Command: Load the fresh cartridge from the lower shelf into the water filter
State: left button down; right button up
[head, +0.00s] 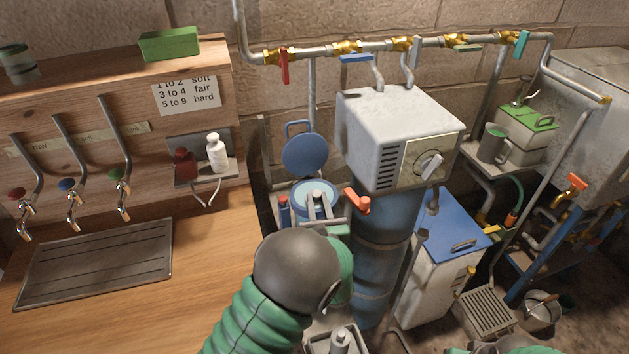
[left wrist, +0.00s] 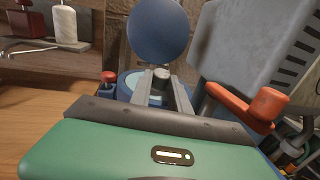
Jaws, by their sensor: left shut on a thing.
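The water filter stands left of the grey control box, its round blue lid (head: 305,154) swung up and open. The lid also shows in the left wrist view (left wrist: 158,30). At the filter's mouth is a pale blue round top (head: 314,190). My left gripper (head: 318,200) is shut on a grey knob (left wrist: 161,74) at the middle of this top, which looks like the cartridge's handle. The cartridge's body is hidden, so I cannot tell how deep it sits. My right gripper is not visible; only a bit of green arm shows at the bottom right.
An orange-red handle (head: 358,201) sticks out just right of the filter. The grey control box (head: 400,135) stands close on the right. A grey tray (head: 322,346) with a knobbed thing (head: 340,338) lies low in front. The wooden counter (head: 190,270) is on the left.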

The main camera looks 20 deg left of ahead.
pick_arm(q)
jog(key=shift+w+a+f, duration=0.15)
jog(key=shift+w+f, duration=0.1)
jog(key=shift+f, duration=0.15)
jog(key=shift+s+r, duration=0.2)
jog(key=shift+s, duration=0.15)
jog(key=shift+s+d, duration=0.15)
jog(key=shift+d, duration=0.2)
jog(key=shift+s+d, duration=0.15)
jog(key=shift+s, duration=0.2)
jog(key=c, duration=2.2)
grip_release()
jog(key=shift+s+d+r, duration=0.15)
jog(key=shift+s+r, duration=0.15)
jog(key=shift+s, duration=0.1)
jog(key=c, duration=1.7)
grip_release()
jog(key=shift+w+f, duration=0.15)
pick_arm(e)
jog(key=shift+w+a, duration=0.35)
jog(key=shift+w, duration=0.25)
